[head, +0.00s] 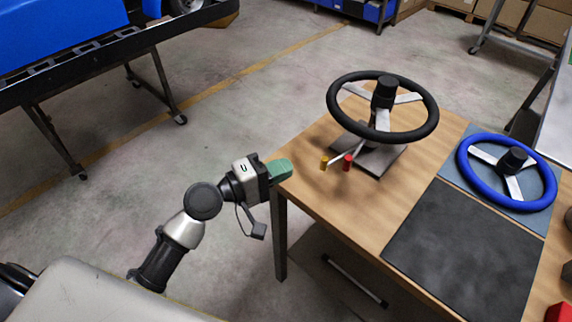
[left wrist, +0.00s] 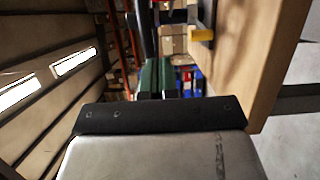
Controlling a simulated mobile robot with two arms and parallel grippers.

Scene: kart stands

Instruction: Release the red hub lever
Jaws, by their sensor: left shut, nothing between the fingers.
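The red hub lever (head: 347,162) has a red tip on a thin rod below the black steering wheel (head: 334,112). A yellow-tipped lever (head: 323,163) sits just left of it. The wheel stands tilted on a dark base plate (head: 378,160) on the wooden table. My left gripper (head: 281,170), with green fingers, is shut and empty at the table's left edge, left of both levers and apart from them. In the left wrist view, its fingers (left wrist: 155,78) show close together, and the yellow lever (left wrist: 201,35) shows at upper right. The red tip cannot be made out there.
The wooden table (head: 310,190) also holds a black mat (head: 463,250) and a blue steering wheel (head: 466,172) on a blue-grey mat. A red object (head: 560,313) is cut off at the lower right. Open floor (head: 225,120) lies left of the table.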

